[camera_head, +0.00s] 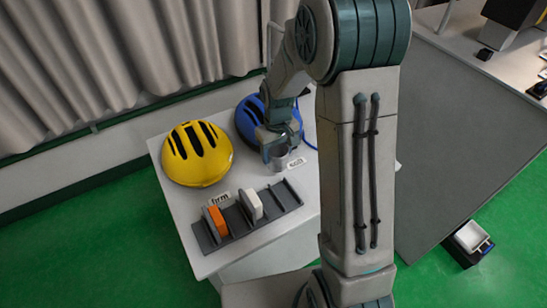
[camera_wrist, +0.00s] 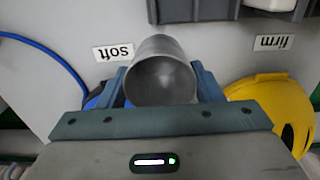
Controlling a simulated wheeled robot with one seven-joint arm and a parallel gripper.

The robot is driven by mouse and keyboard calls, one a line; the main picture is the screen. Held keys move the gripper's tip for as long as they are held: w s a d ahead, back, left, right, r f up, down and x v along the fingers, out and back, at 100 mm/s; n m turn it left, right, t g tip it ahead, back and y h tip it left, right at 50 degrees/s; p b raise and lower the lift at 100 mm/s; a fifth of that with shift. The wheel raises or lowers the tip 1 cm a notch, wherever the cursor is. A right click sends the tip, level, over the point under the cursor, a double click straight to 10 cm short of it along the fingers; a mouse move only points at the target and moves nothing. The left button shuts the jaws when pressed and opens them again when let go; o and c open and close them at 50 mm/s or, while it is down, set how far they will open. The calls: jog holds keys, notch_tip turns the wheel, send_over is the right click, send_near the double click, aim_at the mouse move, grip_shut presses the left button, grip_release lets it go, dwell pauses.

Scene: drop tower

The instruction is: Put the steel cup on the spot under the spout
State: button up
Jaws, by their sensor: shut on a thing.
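The steel cup (camera_wrist: 160,78) is a grey metal cup, held between the two fingers of my gripper (camera_wrist: 161,92) in the wrist view. Its open mouth faces the wrist camera. In the head view my gripper (camera_head: 278,143) is over the white table near the blue dome, and the cup (camera_head: 277,157) shows below its fingers. I cannot tell whether the cup touches the table top. No spout and no marked spot can be made out in either view.
The white table (camera_head: 177,205) bears a yellow slotted dome (camera_head: 197,154), a blue dome (camera_head: 250,115) with a blue cable, and a dark rack (camera_head: 238,226) holding an orange and a white block. Labels read "firm" (camera_wrist: 271,42) and "soft" (camera_wrist: 113,52). A grey counter (camera_head: 450,130) stands right.

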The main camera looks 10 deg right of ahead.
aim_at(274, 161)
jog(key=shift+w+a+f, duration=0.2)
jog(key=shift+a+f, duration=0.25)
jog(key=shift+f+p, duration=0.35)
jog(key=shift+f, duration=1.5)
jog(key=shift+f, duration=0.15)
jog(key=o, duration=1)
